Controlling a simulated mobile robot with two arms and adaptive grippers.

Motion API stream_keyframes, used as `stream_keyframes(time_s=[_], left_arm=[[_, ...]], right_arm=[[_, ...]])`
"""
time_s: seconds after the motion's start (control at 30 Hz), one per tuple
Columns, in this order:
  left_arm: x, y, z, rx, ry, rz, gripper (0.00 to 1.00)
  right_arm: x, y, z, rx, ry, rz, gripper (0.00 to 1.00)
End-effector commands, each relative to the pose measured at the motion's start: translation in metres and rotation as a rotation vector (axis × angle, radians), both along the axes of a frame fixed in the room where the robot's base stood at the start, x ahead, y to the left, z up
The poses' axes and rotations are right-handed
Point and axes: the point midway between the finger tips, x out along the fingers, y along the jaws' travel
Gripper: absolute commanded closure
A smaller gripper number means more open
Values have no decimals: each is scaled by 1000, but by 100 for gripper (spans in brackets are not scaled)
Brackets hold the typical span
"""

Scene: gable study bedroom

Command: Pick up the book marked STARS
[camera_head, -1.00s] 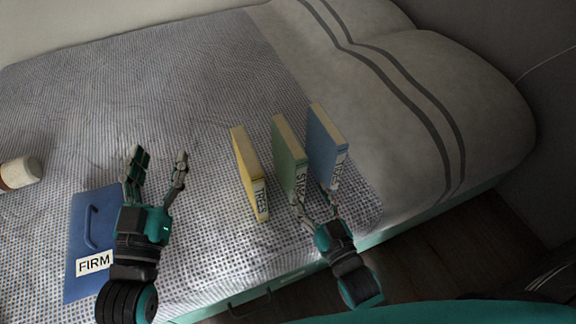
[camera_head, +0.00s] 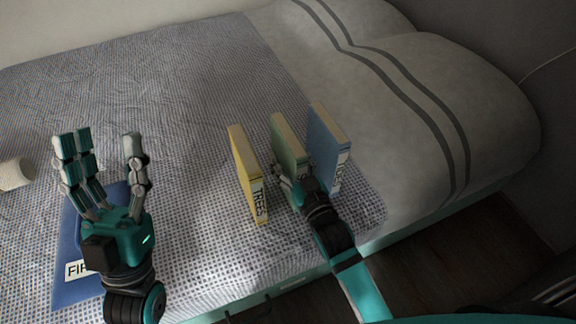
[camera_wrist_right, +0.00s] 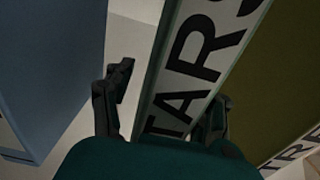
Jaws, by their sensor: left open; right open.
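The green STARS book (camera_head: 287,140) stands upright on the bed between a yellow book and a blue book. Its label (camera_wrist_right: 205,50) fills the middle of the right wrist view. My right gripper (camera_head: 291,180) is open at the near, spine end of the STARS book and hides most of its label in the head view. In the right wrist view its fingers (camera_wrist_right: 165,100) lie on either side of the spine. Whether they touch the book I cannot tell. My left gripper (camera_head: 105,165) is open and empty above the bed, over a blue folder.
The yellow TREES book (camera_head: 246,172) stands left of the STARS book, and a blue book (camera_head: 326,145) stands close on its right. The blue folder (camera_head: 70,245) lies flat under my left gripper. A pale cylinder (camera_head: 14,174) lies at the left edge. The bed's middle (camera_head: 190,110) is clear.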

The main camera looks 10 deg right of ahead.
Motion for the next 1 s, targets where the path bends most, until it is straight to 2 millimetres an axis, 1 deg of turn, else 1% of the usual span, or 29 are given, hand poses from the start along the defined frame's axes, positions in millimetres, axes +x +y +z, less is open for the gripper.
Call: stream_keyframes(time_s=[0.1, 0.27, 0.3, 0.7, 1.0], left_arm=[[-4, 1, 2, -7, -24, -1, 43], [-4, 1, 2, -7, -23, -1, 43], [-4, 1, 2, -7, -23, -1, 43], [-4, 1, 2, -6, -22, -1, 43], [-4, 1, 2, -6, -22, -1, 43]], right_arm=[[3, 1, 0, 0, 2, 0, 44], [3, 1, 0, 0, 2, 0, 44], [2, 1, 0, 0, 1, 0, 47], [2, 1, 0, -1, 1, 0, 99], [2, 1, 1, -1, -2, 0, 100]])
